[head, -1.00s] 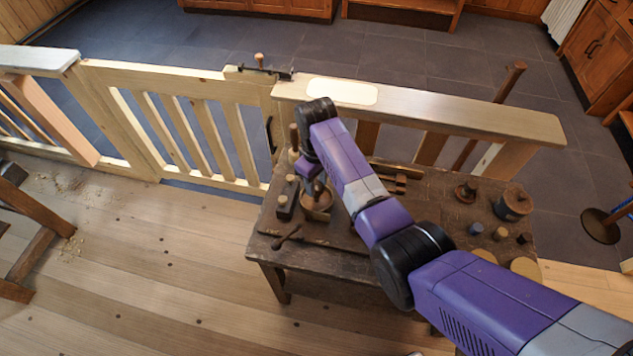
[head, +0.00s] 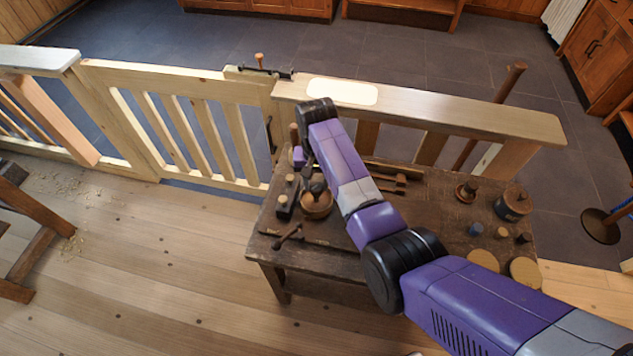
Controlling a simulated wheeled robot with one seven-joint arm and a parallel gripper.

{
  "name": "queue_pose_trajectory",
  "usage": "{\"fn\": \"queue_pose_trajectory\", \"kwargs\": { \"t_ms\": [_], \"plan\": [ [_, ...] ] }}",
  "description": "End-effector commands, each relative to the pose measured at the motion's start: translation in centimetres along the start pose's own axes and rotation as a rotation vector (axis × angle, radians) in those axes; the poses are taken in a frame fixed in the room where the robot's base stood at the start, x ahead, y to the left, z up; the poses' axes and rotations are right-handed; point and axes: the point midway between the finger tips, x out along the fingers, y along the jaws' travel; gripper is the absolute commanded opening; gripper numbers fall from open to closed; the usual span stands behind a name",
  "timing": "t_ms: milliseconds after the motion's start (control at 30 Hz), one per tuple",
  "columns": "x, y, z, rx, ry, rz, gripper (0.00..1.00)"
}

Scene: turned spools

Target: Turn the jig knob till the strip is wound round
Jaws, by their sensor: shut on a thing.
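The jig seems to be the round wooden form (head: 316,207) on the dark workbench, left of my forearm. A dark knob shows at its top, partly lost against my gripper (head: 316,187). My gripper is small and dark here and largely hidden behind my wrist. It looks shut on the knob. I cannot make out the fingertips or tell how far the strip lies round the form.
The workbench (head: 420,235) carries a dark block (head: 286,198) left of the jig, a dark lever-like tool (head: 287,237) at its front edge and several pots and discs on the right. A wooden railing (head: 440,110) and gate (head: 170,75) stand behind. Plank floor in front is open.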

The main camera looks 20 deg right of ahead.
Motion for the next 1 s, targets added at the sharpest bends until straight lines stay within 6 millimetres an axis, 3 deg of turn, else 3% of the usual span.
{"fn": "queue_pose_trajectory", "kwargs": {
  "t_ms": [300, 867, 900, 1000],
  "plan": [
    [-0.15, 0.0, -0.09, 0.129, 0.002, 0.0, 0.0],
    [-0.16, -0.02, -0.09, 0.157, 0.002, 0.0, 0.0],
    [-0.16, -0.02, -0.09, 0.157, 0.002, -0.001, 0.43],
    [-0.13, -0.02, -0.08, 0.156, 0.001, 0.0, 0.59]
  ]
}}
